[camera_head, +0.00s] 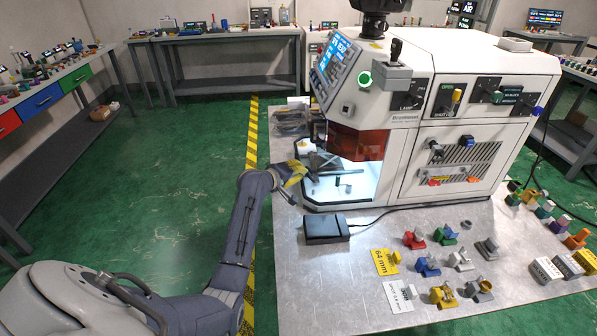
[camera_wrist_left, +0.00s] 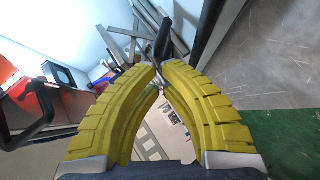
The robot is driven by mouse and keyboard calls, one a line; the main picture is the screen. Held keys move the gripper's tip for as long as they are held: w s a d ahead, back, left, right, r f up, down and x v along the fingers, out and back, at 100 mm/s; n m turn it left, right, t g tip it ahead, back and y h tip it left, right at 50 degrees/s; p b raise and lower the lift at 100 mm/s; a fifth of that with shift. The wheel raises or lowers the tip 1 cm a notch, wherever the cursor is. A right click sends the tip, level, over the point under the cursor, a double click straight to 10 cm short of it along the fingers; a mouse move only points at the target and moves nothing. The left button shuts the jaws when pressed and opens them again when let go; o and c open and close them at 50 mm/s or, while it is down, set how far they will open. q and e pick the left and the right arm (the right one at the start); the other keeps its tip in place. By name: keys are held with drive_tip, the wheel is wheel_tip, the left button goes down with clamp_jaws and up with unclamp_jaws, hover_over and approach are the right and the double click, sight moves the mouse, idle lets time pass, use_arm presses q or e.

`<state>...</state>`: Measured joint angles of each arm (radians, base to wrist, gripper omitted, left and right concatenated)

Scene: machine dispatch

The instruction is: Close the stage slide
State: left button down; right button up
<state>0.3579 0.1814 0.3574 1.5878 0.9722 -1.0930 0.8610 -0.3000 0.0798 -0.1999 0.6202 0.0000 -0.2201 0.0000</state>
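The stage slide seems to be the dark metal assembly (camera_head: 322,162) at the open, lit front bay of the white machine (camera_head: 450,120). It reaches out toward my left gripper (camera_head: 292,173), which is at the bay's left side. In the left wrist view the yellow fingers of this gripper (camera_wrist_left: 160,70) bow inward and their tips nearly meet. A black upright post (camera_wrist_left: 163,40) and grey metal bars (camera_wrist_left: 205,40) lie just past the tips. A thin dark part shows at the tips; I cannot tell whether it is held. My right gripper is not identifiable.
An orange see-through guard (camera_head: 357,143) hangs over the bay. A black box (camera_head: 325,229) with a cable sits in front of it. Several coloured parts, including a red one (camera_head: 413,240), stand on the metal table (camera_head: 345,290). Green floor is open at left.

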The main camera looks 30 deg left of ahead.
sight(315, 170)
use_arm(q)
drive_tip(key=shift+d, duration=0.1)
drive_tip(key=w+d, duration=0.1)
drive_tip(key=d, duration=0.1)
drive_tip(key=w+d, duration=0.2)
drive_tip(key=shift+w+d, duration=0.2)
drive_tip(key=shift+w, duration=0.05)
